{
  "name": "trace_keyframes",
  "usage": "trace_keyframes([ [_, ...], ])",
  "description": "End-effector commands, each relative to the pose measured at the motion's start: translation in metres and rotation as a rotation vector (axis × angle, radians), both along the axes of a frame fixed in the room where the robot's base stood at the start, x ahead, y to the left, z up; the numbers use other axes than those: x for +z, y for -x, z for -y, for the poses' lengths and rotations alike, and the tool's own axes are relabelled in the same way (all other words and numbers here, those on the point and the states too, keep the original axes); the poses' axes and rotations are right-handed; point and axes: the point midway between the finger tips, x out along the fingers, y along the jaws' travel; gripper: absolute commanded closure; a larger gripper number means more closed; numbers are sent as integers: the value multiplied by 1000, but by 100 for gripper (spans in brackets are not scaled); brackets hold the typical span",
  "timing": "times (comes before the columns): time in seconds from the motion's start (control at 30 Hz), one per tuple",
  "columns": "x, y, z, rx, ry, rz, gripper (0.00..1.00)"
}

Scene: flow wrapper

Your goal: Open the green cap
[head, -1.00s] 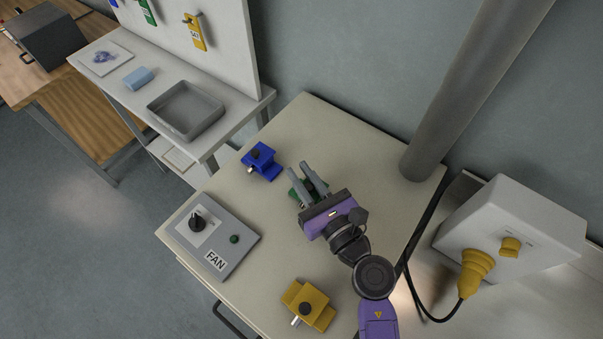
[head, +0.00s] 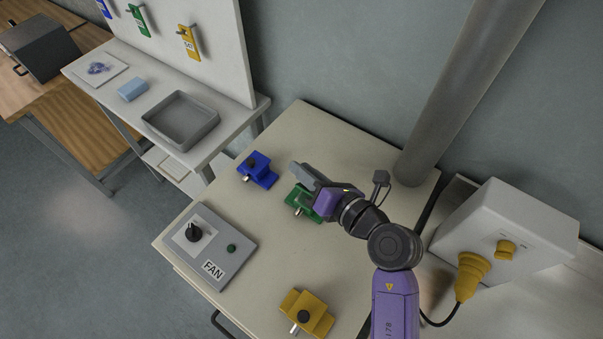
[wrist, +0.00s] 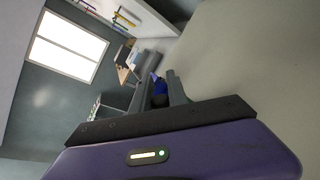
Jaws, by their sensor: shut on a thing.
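The green cap (head: 297,205) sits on the beige tabletop, right of the blue cap (head: 263,172). It is a block with a small metal pin at its front. My gripper (head: 297,168) is over its upper side and hides its top in the head view. In the wrist view my gripper (wrist: 161,76) has its two fingers close together, with a small dark part (wrist: 160,100) between them. This looks like the green cap's knob, and my gripper is shut on it.
The yellow cap (head: 310,315) is at the table's front. A grey FAN panel (head: 212,250) with a black knob is at the left. A grey pipe (head: 470,90) and a white box with a yellow plug (head: 474,268) stand at the right.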

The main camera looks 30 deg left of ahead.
Motion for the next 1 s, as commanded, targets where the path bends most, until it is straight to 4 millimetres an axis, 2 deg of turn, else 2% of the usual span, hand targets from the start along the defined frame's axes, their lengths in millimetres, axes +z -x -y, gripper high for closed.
trace_keyframes([
  [0.37,1,-18,4,-6,-52,-354,100],
  [1.0,-12,-38,7,-6,-130,-924,100],
])
